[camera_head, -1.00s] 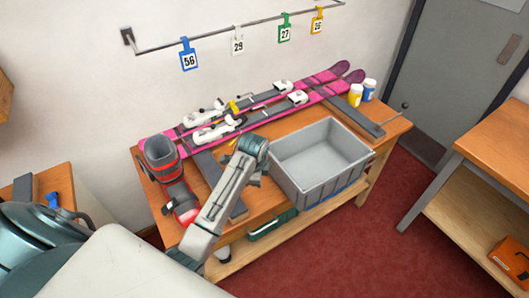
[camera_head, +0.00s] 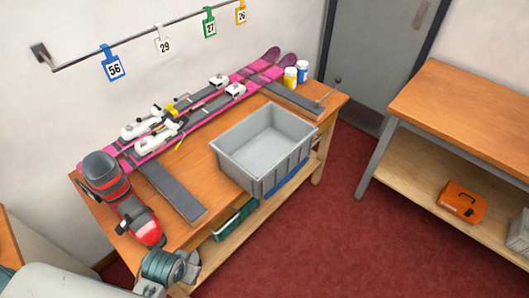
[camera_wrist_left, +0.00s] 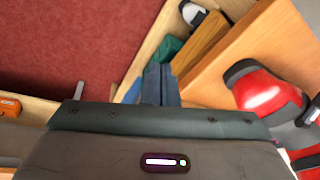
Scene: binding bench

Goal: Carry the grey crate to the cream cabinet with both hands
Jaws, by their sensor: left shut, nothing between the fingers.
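The grey crate (camera_head: 285,170) is an open, empty-looking box standing upright on the wooden workbench, near its right front edge. My left arm shows only at the bottom of the head view, by the bench's near left corner and well apart from the crate. In the left wrist view my left gripper (camera_wrist_left: 160,84) has its fingers together with nothing between them, beside the bench edge. My right gripper is not in view. I cannot make out the cream cabinet in either view.
Pink skis (camera_head: 205,108) lie along the bench's back, with a red and black ski boot (camera_head: 103,175) at the left. Small bottles (camera_head: 302,70) stand behind the crate. A second bench (camera_head: 465,105) holds an orange case (camera_head: 463,200) on its lower shelf. Red floor lies clear between.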

